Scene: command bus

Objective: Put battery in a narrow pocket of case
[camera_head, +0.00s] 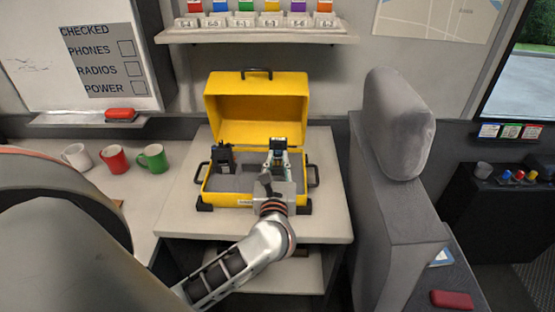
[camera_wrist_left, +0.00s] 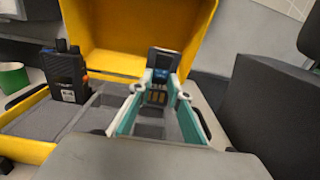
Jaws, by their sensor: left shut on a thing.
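The yellow case (camera_head: 222,199) stands open on the table, its lid tilted back. Grey foam with recessed pockets (camera_wrist_left: 100,101) fills it. My left gripper (camera_head: 276,161) comes in over the front edge and is shut on the battery (camera_head: 278,144), a dark block with a blue band. The battery (camera_wrist_left: 162,70) is upright between the fingertips in the left wrist view, with gold contacts on its near face. It is over the right part of the foam; the fingers hide what is under it, so I cannot tell whether it touches the foam. My right gripper is not in view.
A black radio (camera_head: 224,158) stands upright in the case's left part. White, red and green mugs (camera_head: 151,158) stand on the counter at left. A grey seat (camera_head: 398,150) rises close to the table's right. The raised lid (camera_head: 256,105) bounds the back.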

